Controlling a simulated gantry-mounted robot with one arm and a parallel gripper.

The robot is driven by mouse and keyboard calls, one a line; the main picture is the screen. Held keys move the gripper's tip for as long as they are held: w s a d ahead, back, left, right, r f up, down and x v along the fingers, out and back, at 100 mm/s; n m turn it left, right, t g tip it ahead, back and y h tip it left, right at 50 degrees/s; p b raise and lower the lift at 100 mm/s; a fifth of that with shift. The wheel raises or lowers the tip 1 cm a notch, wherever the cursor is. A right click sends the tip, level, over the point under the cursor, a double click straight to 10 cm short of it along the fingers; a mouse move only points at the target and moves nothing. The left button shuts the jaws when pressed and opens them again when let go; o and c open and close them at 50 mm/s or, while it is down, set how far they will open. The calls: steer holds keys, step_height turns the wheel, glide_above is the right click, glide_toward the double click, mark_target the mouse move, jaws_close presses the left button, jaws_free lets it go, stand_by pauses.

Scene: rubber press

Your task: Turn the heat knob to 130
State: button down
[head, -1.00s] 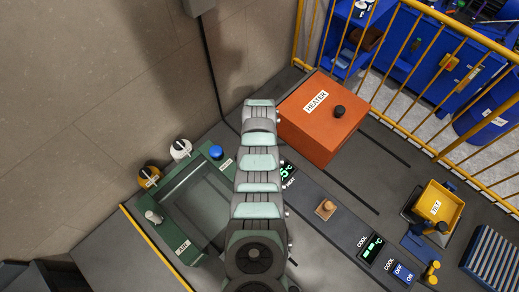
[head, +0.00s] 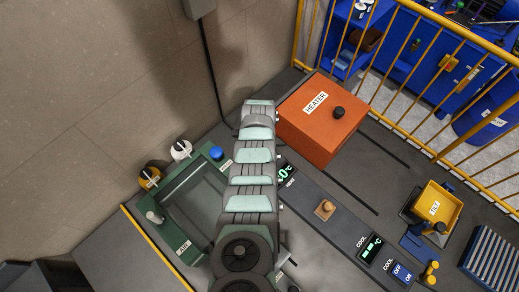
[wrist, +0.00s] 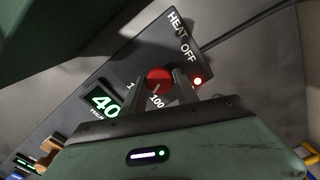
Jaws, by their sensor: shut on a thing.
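The red heat knob (wrist: 158,75) sits on the dark panel in the wrist view. My gripper (wrist: 158,82) has one finger on each side of the knob and is shut on it. The word HEAT and an OFF mark are printed beyond it, and a 100 mark lies near its lower side. The heat display (wrist: 103,101) shows green digits that read 40, with its left part hard to make out. It also shows in the head view (head: 285,173), partly covered by my arm. My arm hides the knob in the head view.
The orange heater box (head: 318,120) stands beyond the panel. A green press frame (head: 187,200) lies left of my arm, with a blue button (head: 216,153). A wooden knob (head: 325,208) and the cool display (head: 371,250) are on the right.

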steer(key=shift+m, duration=2.1)
steer(key=c, duration=1)
jaws_free()
steer(key=shift+o, duration=0.2)
steer(key=shift+r, duration=0.1)
step_height(320, 180, up, 11)
steer(key=shift+p, duration=0.3)
